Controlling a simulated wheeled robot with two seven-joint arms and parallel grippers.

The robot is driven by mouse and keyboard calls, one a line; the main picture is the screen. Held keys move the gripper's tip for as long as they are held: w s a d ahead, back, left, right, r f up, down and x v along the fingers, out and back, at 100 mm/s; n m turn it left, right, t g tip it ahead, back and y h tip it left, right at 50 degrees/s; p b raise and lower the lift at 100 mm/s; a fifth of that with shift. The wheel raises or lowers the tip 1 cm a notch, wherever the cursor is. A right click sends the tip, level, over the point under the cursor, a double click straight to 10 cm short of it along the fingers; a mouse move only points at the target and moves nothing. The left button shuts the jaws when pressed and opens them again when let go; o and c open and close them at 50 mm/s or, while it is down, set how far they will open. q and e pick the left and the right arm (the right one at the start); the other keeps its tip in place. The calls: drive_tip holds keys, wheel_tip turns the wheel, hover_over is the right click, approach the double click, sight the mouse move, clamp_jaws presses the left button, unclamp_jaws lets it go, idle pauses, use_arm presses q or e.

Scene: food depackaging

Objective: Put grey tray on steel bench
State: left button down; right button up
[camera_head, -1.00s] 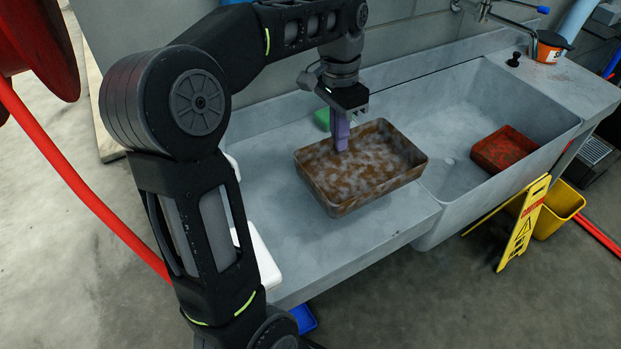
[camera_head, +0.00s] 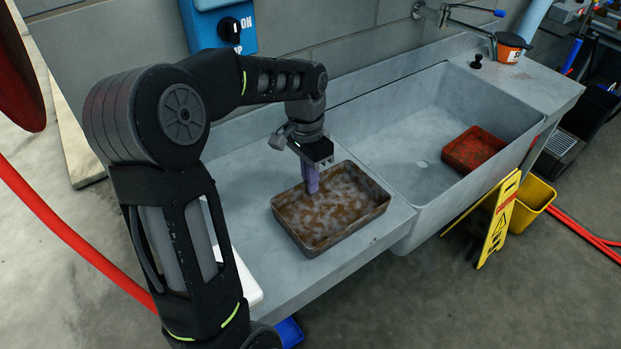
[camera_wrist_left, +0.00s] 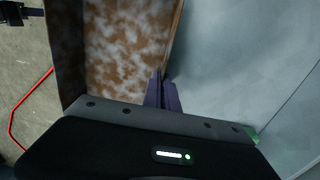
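A rectangular tray (camera_head: 345,222), mottled brown and grey, is at the left part of the grey bench (camera_head: 365,258). It looks level and low over the bench top; I cannot tell whether its base touches. My left gripper (camera_head: 312,188) points down at the tray's far left side. In the left wrist view the purple fingers (camera_wrist_left: 162,92) are close together with the wall of the tray (camera_wrist_left: 130,50) between them. My right gripper is not in view.
A sink basin (camera_head: 400,135) with a red tray (camera_head: 474,150) in it lies to the right. A white object (camera_head: 245,278) is partly hidden behind my left arm. A yellow floor sign (camera_head: 497,225) and yellow bucket (camera_head: 530,203) stand in front of the sink.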

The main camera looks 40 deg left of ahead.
use_arm(q)
drive_tip(key=c, duration=2.1)
unclamp_jaws()
drive_tip(key=shift+f, duration=0.25)
drive_tip(key=o, duration=0.4)
drive_tip(key=shift+r, duration=0.5)
drive_tip(key=r, duration=0.3)
drive_tip(key=r+p, duration=0.1)
drive_tip(key=r, duration=0.3)
drive_tip(key=a+r, duration=0.1)
drive_tip(key=r, duration=0.3)
drive_tip(key=shift+w+r+p, duration=0.15)
drive_tip(key=shift+r+p, duration=0.05)
drive_tip(key=shift+p, duration=0.1)
